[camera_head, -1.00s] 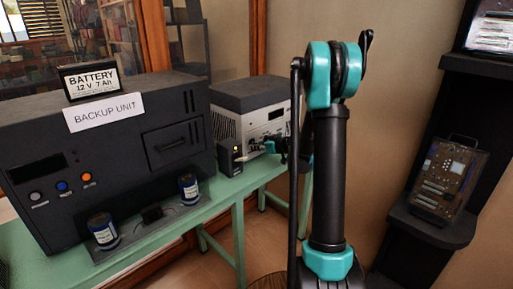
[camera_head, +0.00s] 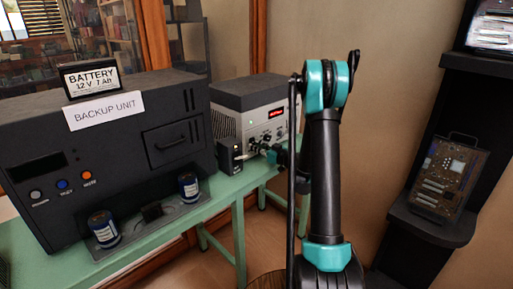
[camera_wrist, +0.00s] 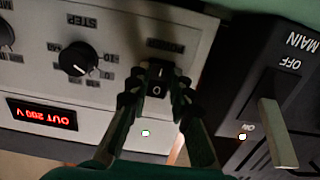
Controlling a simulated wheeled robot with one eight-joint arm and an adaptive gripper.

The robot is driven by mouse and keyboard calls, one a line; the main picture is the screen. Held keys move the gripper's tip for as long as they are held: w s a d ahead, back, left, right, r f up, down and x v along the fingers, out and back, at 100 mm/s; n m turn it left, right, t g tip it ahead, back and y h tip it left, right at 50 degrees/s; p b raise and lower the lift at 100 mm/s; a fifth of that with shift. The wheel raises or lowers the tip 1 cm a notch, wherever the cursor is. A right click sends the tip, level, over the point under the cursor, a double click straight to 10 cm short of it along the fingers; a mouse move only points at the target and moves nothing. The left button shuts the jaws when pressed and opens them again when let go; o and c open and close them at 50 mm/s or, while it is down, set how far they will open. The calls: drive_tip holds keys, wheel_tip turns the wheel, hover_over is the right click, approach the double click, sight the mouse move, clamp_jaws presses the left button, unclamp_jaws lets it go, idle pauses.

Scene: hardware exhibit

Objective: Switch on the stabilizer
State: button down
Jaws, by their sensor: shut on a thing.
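The stabilizer (camera_head: 258,107) is a pale box with a dark top at the back of the green bench. In the wrist view its front panel (camera_wrist: 110,110) appears upside down, with a red lit display (camera_wrist: 42,113) reading OUT 200 V and a lit greenish lamp (camera_wrist: 145,133). Its black rocker switch (camera_wrist: 157,88), marked I and O, lies between my fingertips. My gripper (camera_wrist: 158,76) is shut on this switch; the fingertips partly hide it. My gripper also shows small in the head view (camera_head: 268,149), in front of the stabilizer.
A black MAIN switch box (camera_head: 230,154) stands beside the stabilizer, its lever (camera_wrist: 277,130) near the ON mark and an amber lamp lit. The stabilizer's STEP knob (camera_wrist: 80,60) is near my fingers. A large backup unit (camera_head: 120,150) fills the bench's left.

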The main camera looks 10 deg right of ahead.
drive_tip(key=c, duration=1.4)
unclamp_jaws()
drive_tip(key=shift+o, duration=0.2)
drive_tip(key=shift+v, duration=3.75)
drive_tip(key=s+a+g+h, duration=0.1)
drive_tip(key=s+a, duration=0.1)
drive_tip(key=s+a+m+g, duration=0.1)
drive_tip(key=s+a+g, duration=0.1)
drive_tip(key=shift+s+a+r+h, duration=0.15)
drive_tip(key=shift+s+a+h, duration=0.1)
drive_tip(key=shift+h, duration=0.15)
drive_tip(key=s+d+m+g+h, duration=0.2)
drive_tip(key=s+m+h, duration=0.15)
drive_tip(key=s, duration=0.55)
drive_tip(key=s+d+m+g+h, duration=0.25)
drive_tip(key=s+h, duration=0.25)
drive_tip(key=s, duration=0.5)
drive_tip(key=s+f+g, duration=0.2)
drive_tip(key=s+f, duration=0.4)
drive_tip(key=s, duration=0.6)
drive_tip(key=shift+a+f, duration=0.15)
drive_tip(key=shift+f, duration=0.25)
